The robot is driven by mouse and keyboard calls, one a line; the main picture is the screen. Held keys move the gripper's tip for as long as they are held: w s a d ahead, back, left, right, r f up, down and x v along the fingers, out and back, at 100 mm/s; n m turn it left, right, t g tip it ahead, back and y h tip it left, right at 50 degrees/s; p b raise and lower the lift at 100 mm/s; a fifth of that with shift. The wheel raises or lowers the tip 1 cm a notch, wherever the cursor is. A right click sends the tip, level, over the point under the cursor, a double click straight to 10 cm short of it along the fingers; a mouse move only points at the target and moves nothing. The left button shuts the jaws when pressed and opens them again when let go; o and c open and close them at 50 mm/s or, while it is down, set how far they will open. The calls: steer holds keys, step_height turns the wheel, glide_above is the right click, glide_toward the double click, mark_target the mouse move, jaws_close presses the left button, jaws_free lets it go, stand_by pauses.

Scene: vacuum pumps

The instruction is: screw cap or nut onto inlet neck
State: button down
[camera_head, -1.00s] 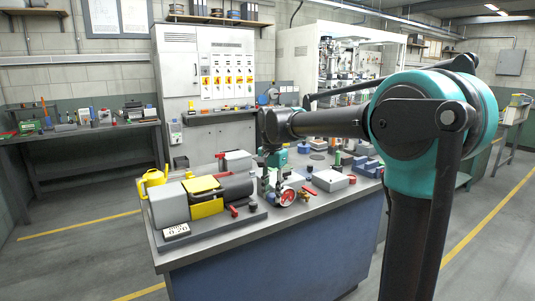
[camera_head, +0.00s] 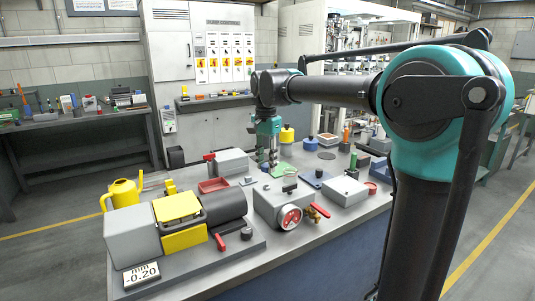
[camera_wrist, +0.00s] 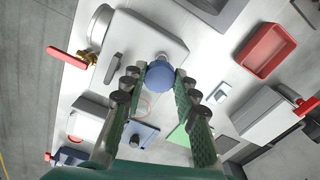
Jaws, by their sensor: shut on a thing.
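A blue round cap (camera_wrist: 160,74) with a ridged edge sits between the fingertips of my gripper (camera_wrist: 158,78) in the wrist view. The gripper is shut on it. In the head view my gripper (camera_head: 271,160) points down over the bench, just behind the grey pump (camera_head: 268,207) with a red round face. The cap cannot be made out in that view. The wrist view shows the pump's grey top (camera_wrist: 138,45) beyond the cap, partly covered by it. I cannot clearly tell the inlet neck, and no contact between cap and pump can be made out.
A larger pump with yellow parts (camera_head: 182,237) stands at the front left, beside a yellow watering can (camera_head: 121,193). A red tray (camera_head: 213,185) and a grey box (camera_head: 231,161) lie behind.

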mark_target(266, 186)
steer(key=shift+w, duration=0.35)
steer(key=shift+f, duration=2.8)
steer(key=shift+f, duration=0.65)
